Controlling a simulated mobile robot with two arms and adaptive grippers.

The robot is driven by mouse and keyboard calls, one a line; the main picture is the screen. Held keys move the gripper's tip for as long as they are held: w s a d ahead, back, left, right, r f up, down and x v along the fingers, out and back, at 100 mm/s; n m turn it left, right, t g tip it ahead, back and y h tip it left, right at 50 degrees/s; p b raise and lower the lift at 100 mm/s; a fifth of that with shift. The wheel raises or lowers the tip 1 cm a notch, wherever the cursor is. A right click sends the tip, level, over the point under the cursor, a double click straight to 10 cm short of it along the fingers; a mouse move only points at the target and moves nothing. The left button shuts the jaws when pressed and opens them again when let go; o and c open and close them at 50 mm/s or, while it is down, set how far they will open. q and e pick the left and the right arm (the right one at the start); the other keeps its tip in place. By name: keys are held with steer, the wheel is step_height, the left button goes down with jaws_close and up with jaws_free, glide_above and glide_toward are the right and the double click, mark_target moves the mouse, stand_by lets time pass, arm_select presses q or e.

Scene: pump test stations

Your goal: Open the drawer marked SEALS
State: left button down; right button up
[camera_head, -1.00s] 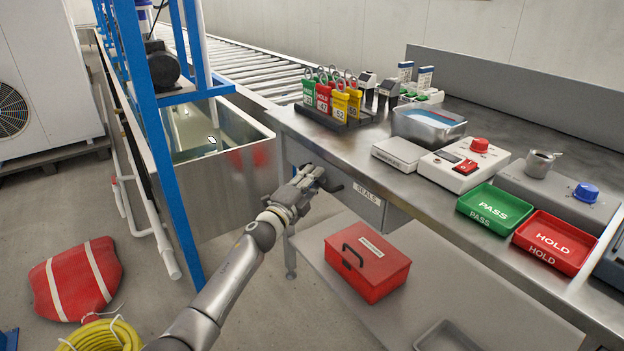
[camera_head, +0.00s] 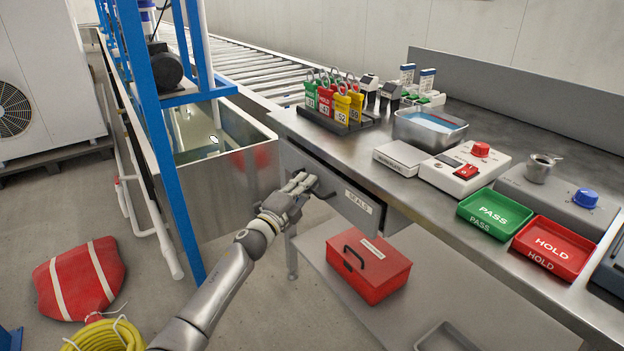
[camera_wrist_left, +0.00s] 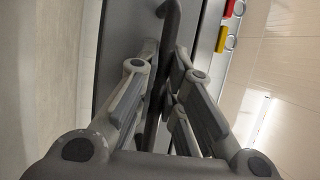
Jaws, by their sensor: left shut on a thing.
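The grey drawer (camera_head: 372,217) with the white SEALS label (camera_head: 358,201) is under the steel workbench. Its front stands a little out from the bench, with a dark gap along its top edge. My right gripper is not in view.
A red metal box (camera_head: 368,266) sits on the lower shelf below the drawer. A blue frame post (camera_head: 160,150) and a water tank (camera_head: 225,190) stand left of my arm.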

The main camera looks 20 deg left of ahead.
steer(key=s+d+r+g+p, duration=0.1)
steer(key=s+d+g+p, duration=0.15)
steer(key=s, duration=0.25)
arm_select(q)
steer(key=s+a+p, duration=0.3)
steer(key=s+a, duration=1.3)
steer(key=s, duration=0.5)
steer(key=shift+a, duration=0.15)
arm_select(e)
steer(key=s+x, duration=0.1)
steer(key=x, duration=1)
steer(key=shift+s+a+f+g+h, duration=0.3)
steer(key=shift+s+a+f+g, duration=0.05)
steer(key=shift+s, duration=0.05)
arm_select(q)
steer(key=c, duration=1.8)
jaws_free()
steer(key=shift+w, duration=0.1)
